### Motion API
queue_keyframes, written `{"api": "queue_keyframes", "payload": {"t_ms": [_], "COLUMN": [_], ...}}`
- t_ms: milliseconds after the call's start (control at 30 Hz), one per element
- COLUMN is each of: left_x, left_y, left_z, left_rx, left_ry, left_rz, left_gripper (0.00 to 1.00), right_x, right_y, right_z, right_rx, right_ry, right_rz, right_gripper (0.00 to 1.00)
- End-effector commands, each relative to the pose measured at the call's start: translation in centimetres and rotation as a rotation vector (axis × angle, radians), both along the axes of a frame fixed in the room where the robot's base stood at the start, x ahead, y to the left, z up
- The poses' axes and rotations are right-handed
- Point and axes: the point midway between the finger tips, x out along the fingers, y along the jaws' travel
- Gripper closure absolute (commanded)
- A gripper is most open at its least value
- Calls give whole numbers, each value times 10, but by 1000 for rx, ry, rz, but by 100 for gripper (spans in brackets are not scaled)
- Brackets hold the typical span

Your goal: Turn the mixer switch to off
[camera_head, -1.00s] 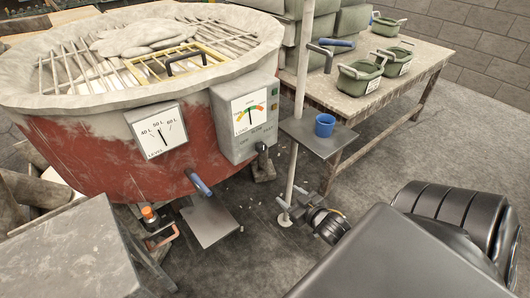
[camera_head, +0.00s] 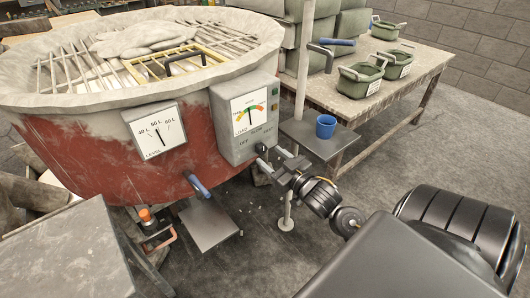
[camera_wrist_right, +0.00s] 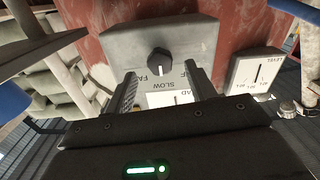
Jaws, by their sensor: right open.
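The mixer switch is a black knob (camera_wrist_right: 160,62) on the lower part of the grey control box (camera_head: 245,115), which is fixed to the red tub. OFF, SLOW and FAST labels stand beside the knob, upside down in the right wrist view. I cannot tell for sure which label it points to. My right gripper (camera_head: 271,158) is open just below and in front of the box. In the right wrist view its fingers (camera_wrist_right: 160,82) stand either side of the knob, apart from it. The fingers partly hide the labels. My left gripper is not in view.
A level gauge (camera_head: 157,130) sits left of the box. A pole with a small shelf and a blue cup (camera_head: 325,126) stands close to my right arm. A table (camera_head: 390,85) with green bins is behind. A blue-handled lever (camera_head: 197,184) juts out below the tub.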

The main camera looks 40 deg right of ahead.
Motion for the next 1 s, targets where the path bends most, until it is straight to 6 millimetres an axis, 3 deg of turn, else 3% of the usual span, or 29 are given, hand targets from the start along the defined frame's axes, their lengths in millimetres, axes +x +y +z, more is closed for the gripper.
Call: {"api": "queue_keyframes", "payload": {"t_ms": [233,600,933,1000], "left_x": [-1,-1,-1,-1], "left_y": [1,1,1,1], "left_z": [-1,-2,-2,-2], "left_rx": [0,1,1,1], "left_ry": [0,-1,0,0], "left_rz": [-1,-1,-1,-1], "left_gripper": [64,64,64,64], "right_x": [30,36,36,36], "right_y": [-1,-1,-1,-1], "right_z": [0,0,0,0], "right_rx": [0,0,0,0], "right_ry": [0,1,1,1], "right_rz": [-1,0,0,0], "right_gripper": [45,45,86,89]}}
